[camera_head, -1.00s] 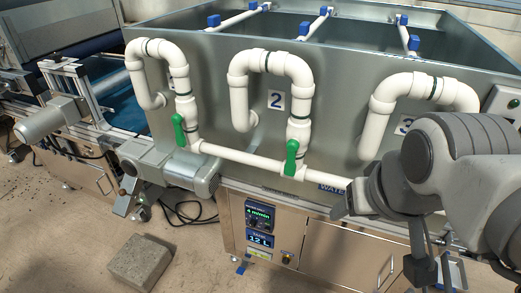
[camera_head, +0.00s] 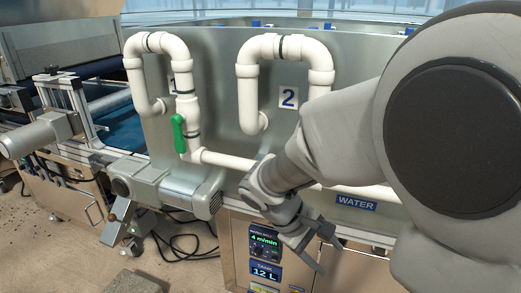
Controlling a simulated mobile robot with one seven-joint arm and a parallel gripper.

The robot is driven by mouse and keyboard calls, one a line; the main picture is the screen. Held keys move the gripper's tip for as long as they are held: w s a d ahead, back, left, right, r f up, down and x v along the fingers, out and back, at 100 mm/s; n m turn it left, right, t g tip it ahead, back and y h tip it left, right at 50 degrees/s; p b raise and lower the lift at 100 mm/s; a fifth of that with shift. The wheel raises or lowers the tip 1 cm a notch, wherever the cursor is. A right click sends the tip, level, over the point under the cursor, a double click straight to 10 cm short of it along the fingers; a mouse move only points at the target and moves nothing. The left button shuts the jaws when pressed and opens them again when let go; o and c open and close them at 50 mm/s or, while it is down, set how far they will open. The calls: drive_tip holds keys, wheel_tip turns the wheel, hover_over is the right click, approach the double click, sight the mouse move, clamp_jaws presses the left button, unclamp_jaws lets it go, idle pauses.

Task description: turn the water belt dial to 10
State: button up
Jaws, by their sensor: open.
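The control panel (camera_head: 265,245) is on the steel cabinet under the grey tank. Its lit green display (camera_head: 265,239) reads 4 m/min. Below the display are small dark dials (camera_head: 259,252); their markings are too small to read. My gripper (camera_head: 316,256) is open and empty, just right of the panel and in front of the cabinet. It appears apart from the dials, but its exact distance from the panel face cannot be told.
A blue label reading 12 L (camera_head: 265,273) sits below the panel. White pipes (camera_head: 228,160) with a green valve handle (camera_head: 179,134) run along the tank above. A motor (camera_head: 180,188) stands out to the left. My arm covers the right side.

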drive_tip(key=w+a+f+n+t+h, duration=0.2)
drive_tip(key=w+a+f+n+h, duration=0.25)
drive_tip(key=f, duration=0.25)
drive_tip(key=n+t+y, duration=0.6)
drive_tip(key=n+t, duration=0.9)
drive_tip(key=n, duration=0.4)
approach(256, 256)
drive_tip(key=b+x, duration=0.4)
drive_tip(key=x, duration=0.4)
drive_tip(key=shift+d+r, duration=0.1)
clamp_jaws()
